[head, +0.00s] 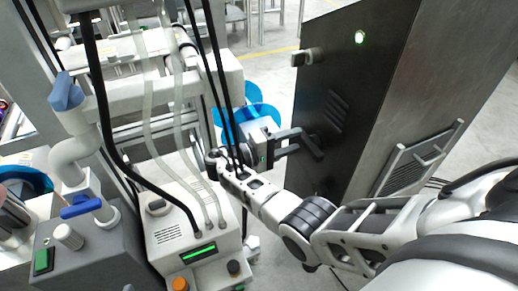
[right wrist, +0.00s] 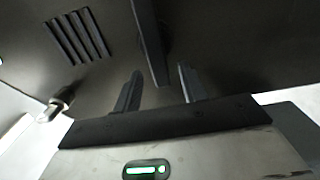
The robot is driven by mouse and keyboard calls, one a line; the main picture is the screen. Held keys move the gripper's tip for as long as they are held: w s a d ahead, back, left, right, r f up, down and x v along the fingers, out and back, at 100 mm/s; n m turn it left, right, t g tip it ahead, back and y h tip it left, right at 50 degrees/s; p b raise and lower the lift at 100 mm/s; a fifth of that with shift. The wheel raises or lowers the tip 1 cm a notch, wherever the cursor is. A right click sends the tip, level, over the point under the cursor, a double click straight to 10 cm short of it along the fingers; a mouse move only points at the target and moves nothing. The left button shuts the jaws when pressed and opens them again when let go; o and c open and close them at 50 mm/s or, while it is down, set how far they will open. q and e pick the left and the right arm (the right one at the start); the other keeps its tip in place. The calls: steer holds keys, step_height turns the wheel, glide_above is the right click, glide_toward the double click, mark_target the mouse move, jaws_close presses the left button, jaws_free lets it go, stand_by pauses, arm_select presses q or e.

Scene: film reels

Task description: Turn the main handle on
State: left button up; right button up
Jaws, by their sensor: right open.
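The main handle (head: 312,146) is a black lever on the dark front of the cabinet (head: 345,70). In the right wrist view the handle (right wrist: 150,40) is a dark bar coming down from the top edge. My right gripper (head: 289,142) reaches the handle from the left in the head view, with its fingers open. In the right wrist view the end of the bar shows between the two spread fingers of the right gripper (right wrist: 158,82). I cannot tell whether either finger touches it. My left gripper is out of view.
A machine with hoses and a green display (head: 198,253) stands close on the left. Blue reels (head: 262,113) are behind my gripper.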

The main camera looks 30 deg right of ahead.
arm_select(q)
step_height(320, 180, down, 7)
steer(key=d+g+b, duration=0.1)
steer(key=b, duration=0.3)
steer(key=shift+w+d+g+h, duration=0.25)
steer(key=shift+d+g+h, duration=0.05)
arm_select(e)
steer(key=w+a, duration=0.1)
steer(key=a, duration=1.3)
steer(key=shift+w, duration=0.2)
steer(key=shift+d, duration=0.1)
